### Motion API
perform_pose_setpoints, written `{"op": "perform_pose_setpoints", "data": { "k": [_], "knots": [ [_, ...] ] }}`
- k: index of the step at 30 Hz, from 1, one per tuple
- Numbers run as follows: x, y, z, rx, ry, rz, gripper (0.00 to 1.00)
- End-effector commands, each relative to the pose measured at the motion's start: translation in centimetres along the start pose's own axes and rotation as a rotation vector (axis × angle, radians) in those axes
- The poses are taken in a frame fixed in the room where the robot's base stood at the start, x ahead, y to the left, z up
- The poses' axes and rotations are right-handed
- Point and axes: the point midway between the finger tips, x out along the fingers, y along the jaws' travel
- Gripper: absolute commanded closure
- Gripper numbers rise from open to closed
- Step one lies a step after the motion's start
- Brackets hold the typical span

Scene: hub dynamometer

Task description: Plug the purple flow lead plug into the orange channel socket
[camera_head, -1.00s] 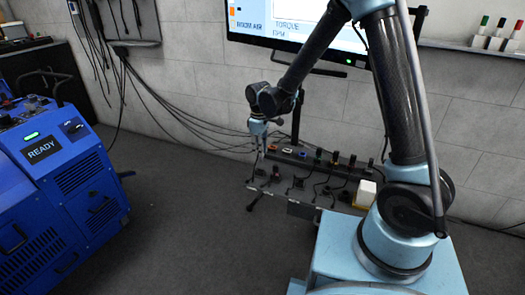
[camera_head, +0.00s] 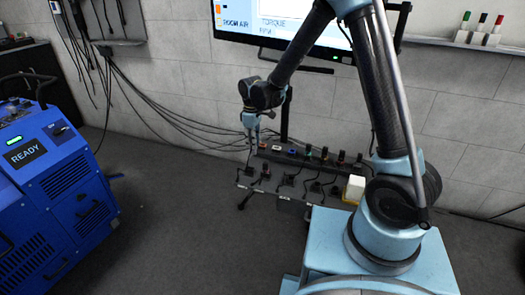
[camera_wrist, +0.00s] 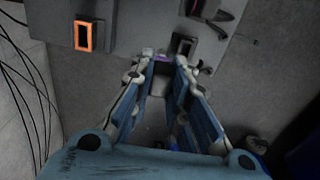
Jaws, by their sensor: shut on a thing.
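My gripper (camera_wrist: 164,66) is shut on the purple flow lead plug (camera_wrist: 161,57), of which only a small purple strip shows between the fingertips in the wrist view. The rest of the plug is hidden by the fingers. The orange channel socket (camera_wrist: 84,36), a dark opening with a bright orange rim, lies ahead and to the left of the fingertips, apart from the plug. In the head view my gripper (camera_head: 250,147) points down at the left end of the bench; the plug is too small to make out there.
The bench (camera_head: 295,203) carries several dark plugs and a row of sockets, with a white block (camera_head: 354,188) at its right end. A dark socket (camera_wrist: 183,45) sits just ahead of the fingertips. Cables hang along the wall. A blue machine (camera_head: 60,195) stands left.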

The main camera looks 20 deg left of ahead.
Motion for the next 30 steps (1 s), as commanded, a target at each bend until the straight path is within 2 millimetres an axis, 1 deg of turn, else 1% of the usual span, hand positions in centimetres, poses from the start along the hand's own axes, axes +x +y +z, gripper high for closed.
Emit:
{"op": "perform_pose_setpoints", "data": {
  "k": [30],
  "knots": [
    [0.0, 4.9, 0.0, 0.001, 0.0, 0.0, 1.0]
  ]
}}
